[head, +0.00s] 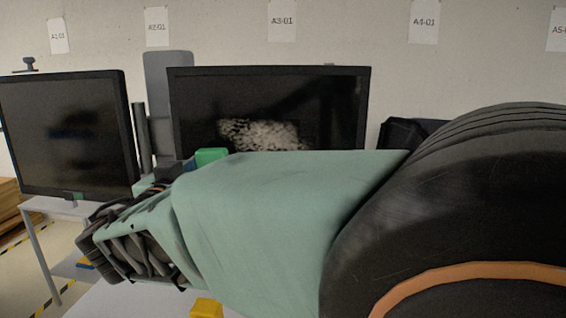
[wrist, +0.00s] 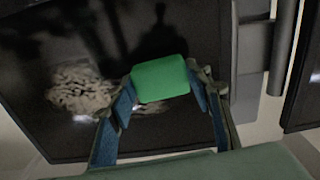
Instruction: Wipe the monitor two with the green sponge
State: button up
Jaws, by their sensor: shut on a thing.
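The green sponge (wrist: 160,79) is held between the two fingers of my gripper (wrist: 165,88) in the wrist view. In the head view the sponge (head: 211,156) shows just past my arm, in front of the lower left of a monitor (head: 320,88). That monitor has a pale speckled smudge on its dark screen. The wrist view shows the same monitor (wrist: 100,25), with the smudge left of the sponge. I cannot tell whether the sponge touches the screen. My arm hides the monitor's lower part and most of my gripper in the head view.
Another monitor (head: 68,135) stands on a white table at the left, with darker marks on its screen. A yellow block (head: 206,308) lies on the white surface below my arm. Wall signs hang above. My arm fills much of the right.

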jog(key=shift+w+b, duration=0.95)
jog(key=shift+w, duration=0.1)
jog(key=shift+d, duration=0.1)
